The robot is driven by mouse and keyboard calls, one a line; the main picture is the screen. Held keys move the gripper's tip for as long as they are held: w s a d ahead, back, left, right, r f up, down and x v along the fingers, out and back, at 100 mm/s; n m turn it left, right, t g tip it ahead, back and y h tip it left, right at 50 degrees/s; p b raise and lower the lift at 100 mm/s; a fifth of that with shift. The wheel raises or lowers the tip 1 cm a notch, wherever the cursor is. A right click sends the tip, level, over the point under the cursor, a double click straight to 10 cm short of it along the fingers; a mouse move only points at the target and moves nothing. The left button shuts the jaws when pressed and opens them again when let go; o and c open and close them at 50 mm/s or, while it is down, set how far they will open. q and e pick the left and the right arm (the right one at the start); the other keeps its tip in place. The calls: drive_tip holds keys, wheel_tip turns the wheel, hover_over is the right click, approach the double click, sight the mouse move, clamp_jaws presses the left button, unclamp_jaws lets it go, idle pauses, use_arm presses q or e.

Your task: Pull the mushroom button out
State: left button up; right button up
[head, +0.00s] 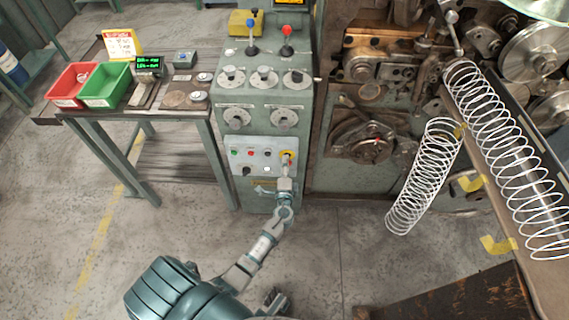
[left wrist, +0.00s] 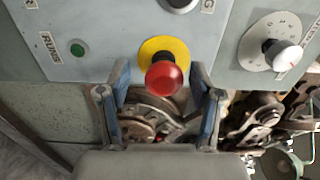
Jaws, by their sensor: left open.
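The mushroom button (left wrist: 164,78) is a round red knob on a yellow ring (left wrist: 160,50), on the grey control panel. In the head view the yellow ring (head: 289,155) shows at the right end of the light panel plate (head: 262,170), with the knob largely hidden by my gripper. My left gripper (head: 287,168) is right in front of it. In the left wrist view the two blue-grey fingers stand apart, one on each side of the red knob. The gripper is open, and I see a gap between each finger and the knob. My right gripper is not in view.
A green button (left wrist: 77,49) and a white-knobbed dial (left wrist: 270,54) flank the mushroom button. The coiling machine (head: 375,130) and long wire springs (head: 425,175) are on the right. A bench with red (head: 73,86) and green (head: 104,86) bins is on the left.

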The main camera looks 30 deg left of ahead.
use_arm(q)
drive_tip(key=v, duration=1.1)
drive_tip(key=shift+a, duration=0.3)
drive_tip(key=shift+s+d, duration=0.1)
drive_tip(key=shift+d, duration=0.1)
